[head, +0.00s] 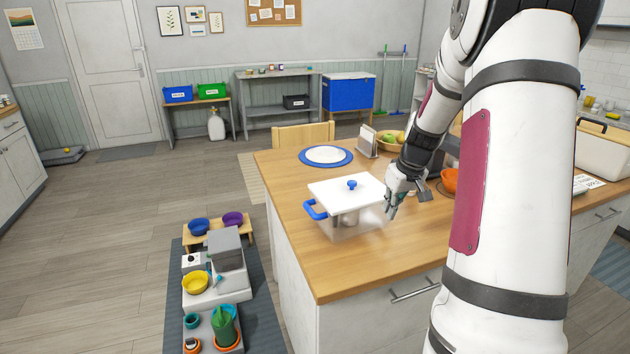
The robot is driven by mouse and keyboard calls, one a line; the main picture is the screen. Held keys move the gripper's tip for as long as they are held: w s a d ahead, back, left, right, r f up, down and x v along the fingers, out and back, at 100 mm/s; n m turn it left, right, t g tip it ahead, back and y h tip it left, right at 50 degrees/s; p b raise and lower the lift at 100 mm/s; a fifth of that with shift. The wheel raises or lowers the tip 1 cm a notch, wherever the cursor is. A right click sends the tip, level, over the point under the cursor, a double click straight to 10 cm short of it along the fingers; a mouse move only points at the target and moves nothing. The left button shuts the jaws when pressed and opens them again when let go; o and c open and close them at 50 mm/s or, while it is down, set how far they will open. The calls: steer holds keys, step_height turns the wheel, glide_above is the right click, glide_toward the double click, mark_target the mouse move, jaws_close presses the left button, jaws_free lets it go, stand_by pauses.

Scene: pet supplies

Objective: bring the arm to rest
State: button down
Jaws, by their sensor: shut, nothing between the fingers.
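My gripper (391,208) is at the right side of a clear container with a white lid (335,192), which stands on the wooden counter (350,271). The lid has a blue knob on top, and a blue handle shows on the container's left side. My gripper is shut with nothing in it, pointing down near the container's right edge. I cannot tell whether it touches the container. My white arm comes in from the upper right and covers part of the counter.
A blue-rimmed plate (326,156), a napkin holder (367,141), a fruit bowl (389,143) and an orange bowl (449,181) stand on the counter. A white bin (603,150) is at far right. Pet bowls, including a yellow one (195,282), stand low at left. The counter's front is clear.

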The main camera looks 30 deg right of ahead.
steer(key=s+a+r+n, duration=0.1)
steer(key=a+r, duration=0.6)
steer(key=a, duration=0.3)
steer(key=s+a+r, duration=0.2)
steer(key=a+r, duration=0.4)
steer(key=a, duration=0.4)
steer(key=s+a+r+t, duration=0.1)
steer(key=s+a, duration=0.6)
steer(key=s, duration=0.1)
steer(key=s+a+r+n, duration=0.1)
steer(key=s+a+r, duration=0.1)
steer(key=s+a, duration=0.6)
steer(key=shift+a+r+t+y, duration=0.25)
steer(key=shift+t+y, duration=0.05)
steer(key=shift+t, duration=0.1)
steer(key=shift+s, duration=0.1)
